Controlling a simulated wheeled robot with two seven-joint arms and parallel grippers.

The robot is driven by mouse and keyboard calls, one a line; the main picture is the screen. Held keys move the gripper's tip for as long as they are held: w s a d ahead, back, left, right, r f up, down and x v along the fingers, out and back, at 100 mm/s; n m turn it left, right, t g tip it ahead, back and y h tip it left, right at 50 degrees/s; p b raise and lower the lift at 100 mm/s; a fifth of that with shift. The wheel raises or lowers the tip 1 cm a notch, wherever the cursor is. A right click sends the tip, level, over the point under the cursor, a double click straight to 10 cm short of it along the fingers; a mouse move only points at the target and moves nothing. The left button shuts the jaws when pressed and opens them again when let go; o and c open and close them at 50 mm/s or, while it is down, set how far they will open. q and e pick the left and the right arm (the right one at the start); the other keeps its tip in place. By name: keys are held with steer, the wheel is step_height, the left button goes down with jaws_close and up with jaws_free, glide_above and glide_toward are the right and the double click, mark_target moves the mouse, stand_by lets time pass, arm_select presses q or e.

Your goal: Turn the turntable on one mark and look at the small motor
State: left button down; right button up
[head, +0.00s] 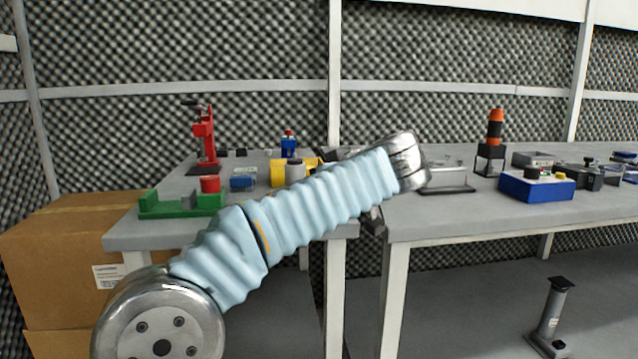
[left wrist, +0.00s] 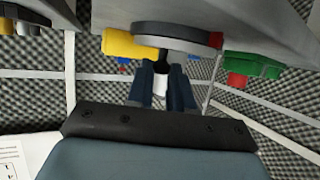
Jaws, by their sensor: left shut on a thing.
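My left arm crosses the head view from lower left to the middle, and its gripper is hidden there behind the wrist. In the left wrist view, which looks upside down, my left gripper (left wrist: 162,90) is shut on a small black peg (left wrist: 162,64). The peg stands on a dark round disc, the turntable (left wrist: 190,35). A white patch shows between the two dark fingers. In the head view the arm hides the turntable. I cannot pick out the small motor for certain. My right gripper is in neither view.
On the left table stand a green fixture (head: 165,206), a red press (head: 207,139), a blue box (head: 243,179) and a yellow bin (head: 277,172). The right table holds a blue control box (head: 536,187) and an orange-black device (head: 495,130). A cardboard box (head: 55,255) stands left.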

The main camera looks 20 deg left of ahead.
arm_select(q)
steer(key=shift+r, duration=0.1)
steer(key=c, duration=1.1)
jaws_free()
steer(key=shift+d, duration=0.1)
steer(key=p+v, duration=0.1)
steer(key=v, duration=1.2)
steer(key=shift+s+d+r+p, duration=0.2)
steer(key=shift+p, duration=0.1)
